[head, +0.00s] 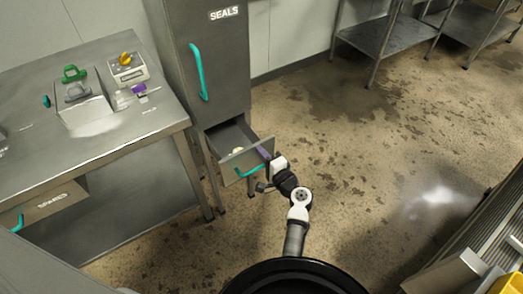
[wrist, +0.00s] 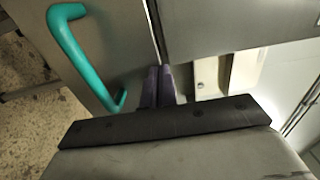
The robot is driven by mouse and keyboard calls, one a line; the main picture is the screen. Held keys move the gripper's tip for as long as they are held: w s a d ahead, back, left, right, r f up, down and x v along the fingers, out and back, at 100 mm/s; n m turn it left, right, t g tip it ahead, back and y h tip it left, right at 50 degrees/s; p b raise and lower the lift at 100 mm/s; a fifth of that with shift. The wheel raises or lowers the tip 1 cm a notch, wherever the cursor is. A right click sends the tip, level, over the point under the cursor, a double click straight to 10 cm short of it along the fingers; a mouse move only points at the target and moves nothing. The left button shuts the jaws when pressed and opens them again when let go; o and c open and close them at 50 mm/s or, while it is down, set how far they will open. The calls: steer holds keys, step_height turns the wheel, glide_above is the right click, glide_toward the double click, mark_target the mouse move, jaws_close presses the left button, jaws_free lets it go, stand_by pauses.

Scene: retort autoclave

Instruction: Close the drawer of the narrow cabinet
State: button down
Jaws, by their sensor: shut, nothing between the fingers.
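The narrow cabinet (head: 207,65) is a tall grey unit labelled SEALS, with a teal handle on its upper door. Its lower drawer (head: 246,158) is pulled out, with a small pale item inside. The drawer's teal handle (head: 250,171) is on its front face; a teal handle (wrist: 78,55) also shows on a grey panel at left in the wrist view. My gripper (head: 264,154) is shut and empty at the right end of the drawer front. Its purple fingertips (wrist: 158,86) show close to the panel edge; I cannot tell whether they touch it.
A steel bench (head: 110,130) with small devices stands left of the cabinet, with another drawer (head: 50,203) labelled SPARES. Steel tables (head: 385,38) stand at the back right. A slatted metal unit (head: 470,240) is at the lower right. The stained floor (head: 360,140) between is clear.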

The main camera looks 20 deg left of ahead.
steer(key=shift+w+a, duration=0.1)
steer(key=shift+a, duration=0.05)
steer(key=b+x, duration=0.4)
steer(key=x, duration=0.8)
steer(key=shift+b, duration=0.35)
